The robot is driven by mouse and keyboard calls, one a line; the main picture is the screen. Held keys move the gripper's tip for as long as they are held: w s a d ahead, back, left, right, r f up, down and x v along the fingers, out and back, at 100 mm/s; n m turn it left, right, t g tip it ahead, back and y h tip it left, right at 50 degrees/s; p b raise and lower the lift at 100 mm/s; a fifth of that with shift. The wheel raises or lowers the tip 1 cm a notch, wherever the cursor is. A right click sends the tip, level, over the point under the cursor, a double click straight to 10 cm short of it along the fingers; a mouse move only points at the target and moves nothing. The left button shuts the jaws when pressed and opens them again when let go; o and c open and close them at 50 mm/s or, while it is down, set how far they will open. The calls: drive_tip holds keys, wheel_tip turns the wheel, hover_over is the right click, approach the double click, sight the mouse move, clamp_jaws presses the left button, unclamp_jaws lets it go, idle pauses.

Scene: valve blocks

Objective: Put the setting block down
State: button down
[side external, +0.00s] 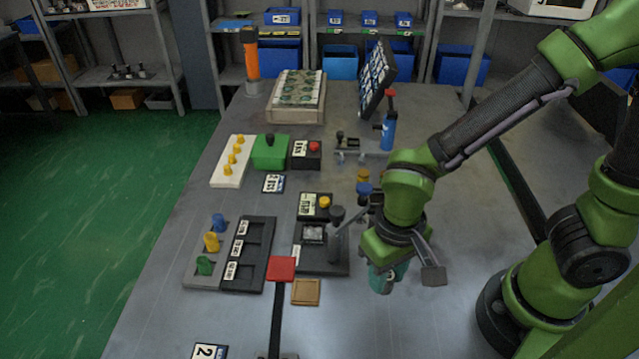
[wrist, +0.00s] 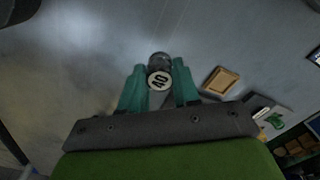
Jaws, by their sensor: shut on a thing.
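My gripper (side external: 385,272) is low over the bare grey table, right of the small square wooden tray (side external: 306,292). In the wrist view its two teal fingers (wrist: 159,82) are shut on the setting block (wrist: 159,78), a small grey round piece with a white face marked with black digits, perhaps 40. In the side view the block is mostly hidden by the fingers. I cannot tell whether it touches the table. The wooden tray also shows in the wrist view (wrist: 221,81), apart from the block.
A black fixture (side external: 322,262) with an upright post stands just left of my gripper. A red-topped black bar (side external: 281,268) and a black tray with compartments (side external: 242,277) lie further left. A blue bottle (side external: 388,130) stands behind.

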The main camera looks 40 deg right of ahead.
wheel_tip(320, 180, up, 13)
drive_tip(key=s+d, duration=0.2)
drive_tip(key=w+a, duration=0.2)
drive_tip(key=w, duration=1.9)
drive_tip(key=f, duration=1.1)
drive_tip(key=shift+d+f, duration=0.2)
drive_tip(key=shift+d, duration=0.15)
drive_tip(key=shift+f, duration=2.15)
drive_tip(key=shift+f, duration=0.15)
drive_tip(key=c, duration=0.8)
unclamp_jaws()
